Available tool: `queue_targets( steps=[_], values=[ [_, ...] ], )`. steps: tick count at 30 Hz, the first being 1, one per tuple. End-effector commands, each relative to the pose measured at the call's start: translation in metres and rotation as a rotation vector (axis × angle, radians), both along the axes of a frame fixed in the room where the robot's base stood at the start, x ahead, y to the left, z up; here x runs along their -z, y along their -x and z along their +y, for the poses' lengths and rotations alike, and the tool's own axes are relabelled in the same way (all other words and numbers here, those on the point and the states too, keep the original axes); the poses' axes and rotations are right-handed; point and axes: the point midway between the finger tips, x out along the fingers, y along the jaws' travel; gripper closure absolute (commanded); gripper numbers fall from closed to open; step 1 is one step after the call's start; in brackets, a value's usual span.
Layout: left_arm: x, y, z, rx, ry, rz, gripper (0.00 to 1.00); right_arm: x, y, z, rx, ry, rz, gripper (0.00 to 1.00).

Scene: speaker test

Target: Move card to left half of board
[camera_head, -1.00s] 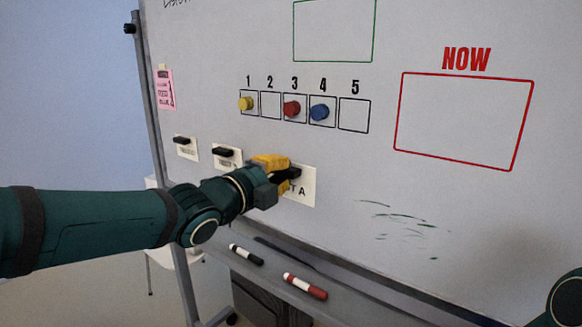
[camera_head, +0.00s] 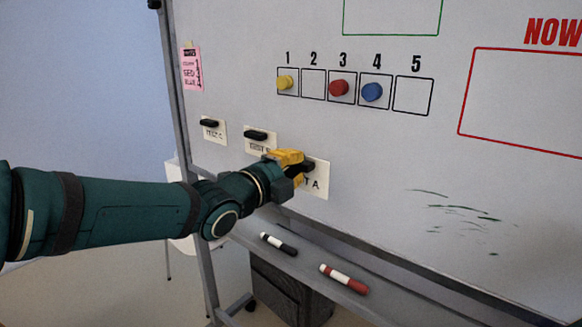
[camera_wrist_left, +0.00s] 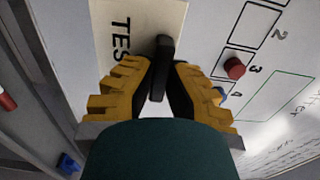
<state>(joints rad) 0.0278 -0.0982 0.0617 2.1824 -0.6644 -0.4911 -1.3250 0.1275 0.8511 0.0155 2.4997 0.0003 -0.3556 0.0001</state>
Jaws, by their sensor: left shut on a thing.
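The white card (camera_head: 321,183) lies flat on the whiteboard (camera_head: 380,160), below the numbered boxes; its lettering, ending in "T A", is partly hidden by my gripper. It has a black handle (camera_head: 307,165). My left gripper (camera_head: 293,168), with yellow fingers, is shut on this handle. In the left wrist view the fingers (camera_wrist_left: 161,88) are on both sides of the black handle (camera_wrist_left: 163,50), and the card (camera_wrist_left: 135,18) shows "TES" behind them. My right gripper is not in view.
Two similar cards (camera_head: 213,133) (camera_head: 259,145) hang to the left. Yellow, red and blue magnets (camera_head: 339,88) sit in boxes above. A red "NOW" frame (camera_head: 461,100) is at right. A tray below holds a black marker (camera_head: 279,244) and a red marker (camera_head: 344,279).

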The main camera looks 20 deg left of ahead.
Motion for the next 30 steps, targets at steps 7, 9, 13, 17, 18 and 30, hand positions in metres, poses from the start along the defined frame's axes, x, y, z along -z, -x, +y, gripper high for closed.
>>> queue_targets(
  steps=[7, 9, 13, 17, 18, 30],
  values=[
    [-0.001, -0.018, -0.007, 0.001, 0.0, 0.0, 1.0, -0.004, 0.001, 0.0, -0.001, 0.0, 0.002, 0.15],
    [-0.001, -0.023, -0.008, 0.001, 0.002, 0.002, 1.0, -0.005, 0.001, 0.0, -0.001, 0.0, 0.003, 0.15],
    [-0.001, -0.031, -0.012, 0.001, 0.001, 0.0, 1.0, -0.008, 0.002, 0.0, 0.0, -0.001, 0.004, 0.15],
    [0.0, -0.04, -0.015, 0.001, 0.0, -0.001, 1.0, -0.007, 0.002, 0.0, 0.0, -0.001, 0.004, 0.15],
    [0.001, -0.043, -0.016, 0.001, 0.0, -0.001, 1.0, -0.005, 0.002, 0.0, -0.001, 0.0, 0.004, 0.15],
    [0.0, -0.061, -0.023, 0.001, 0.001, 0.0, 1.0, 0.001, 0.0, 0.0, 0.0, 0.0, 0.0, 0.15]
  ],
)
